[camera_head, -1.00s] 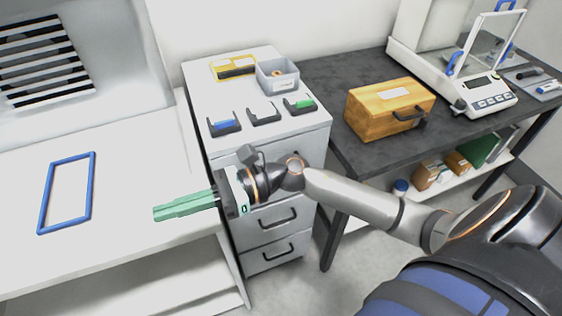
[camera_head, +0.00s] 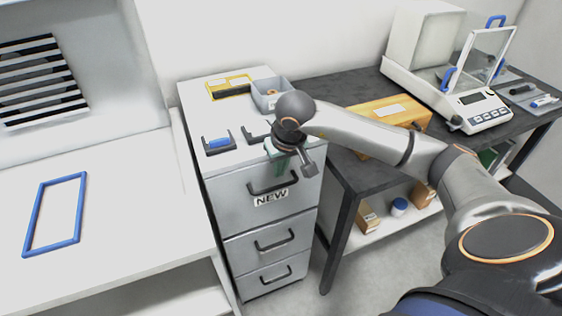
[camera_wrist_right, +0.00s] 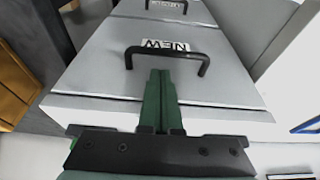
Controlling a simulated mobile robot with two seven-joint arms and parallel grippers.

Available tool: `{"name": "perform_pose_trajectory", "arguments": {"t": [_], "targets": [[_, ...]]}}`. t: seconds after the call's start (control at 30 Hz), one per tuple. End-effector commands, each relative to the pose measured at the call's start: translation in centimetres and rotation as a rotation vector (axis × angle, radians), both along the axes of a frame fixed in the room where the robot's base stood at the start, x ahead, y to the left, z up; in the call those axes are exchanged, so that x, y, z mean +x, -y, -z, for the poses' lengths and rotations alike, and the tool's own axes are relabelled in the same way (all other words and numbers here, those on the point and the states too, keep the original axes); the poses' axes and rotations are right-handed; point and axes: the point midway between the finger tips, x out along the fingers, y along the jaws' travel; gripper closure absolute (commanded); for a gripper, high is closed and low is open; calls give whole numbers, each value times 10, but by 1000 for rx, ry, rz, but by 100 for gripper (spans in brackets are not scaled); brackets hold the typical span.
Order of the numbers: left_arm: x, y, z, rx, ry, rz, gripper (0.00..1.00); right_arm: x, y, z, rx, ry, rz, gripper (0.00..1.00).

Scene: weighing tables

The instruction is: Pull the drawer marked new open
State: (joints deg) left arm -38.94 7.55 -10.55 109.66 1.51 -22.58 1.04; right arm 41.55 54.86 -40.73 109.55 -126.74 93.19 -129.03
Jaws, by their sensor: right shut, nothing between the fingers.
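The drawer marked NEW (camera_head: 235,194) is the top drawer of a grey cabinet and looks closed. Its dark bar handle (camera_head: 272,184) sits just above the label (camera_head: 271,198). In the right wrist view the label (camera_wrist_right: 165,46) appears upside down beside the handle (camera_wrist_right: 203,66). My right gripper (camera_head: 279,168) hangs at the cabinet's top front edge, partly hidden by my own wrist. Its green fingers (camera_wrist_right: 161,76) are shut and empty, tips close to the handle bar; I cannot tell if they touch it. My left gripper is not in view.
Small holders, one with a blue item (camera_head: 219,143), a yellow frame (camera_head: 230,88) and a grey bin (camera_head: 268,94) stand on the cabinet. A wooden box (camera_head: 375,110) and a balance (camera_head: 480,110) stand on the dark table at right. Two lower drawers (camera_head: 270,240) are closed.

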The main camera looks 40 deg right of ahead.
Motion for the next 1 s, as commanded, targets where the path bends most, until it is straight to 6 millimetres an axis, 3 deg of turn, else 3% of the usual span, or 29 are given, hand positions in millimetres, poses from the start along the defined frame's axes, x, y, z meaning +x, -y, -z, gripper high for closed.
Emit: {"name": "perform_pose_trajectory", "arguments": {"t": [0.13, 0.33, 1.0], "targets": [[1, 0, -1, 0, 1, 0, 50, 7, 1, 25, 2, -4, 1, 100], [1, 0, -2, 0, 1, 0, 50, 13, 2, 42, 4, 0, -1, 100], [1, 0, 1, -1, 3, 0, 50, 14, 3, 45, 3, 2, 0, 100]]}}
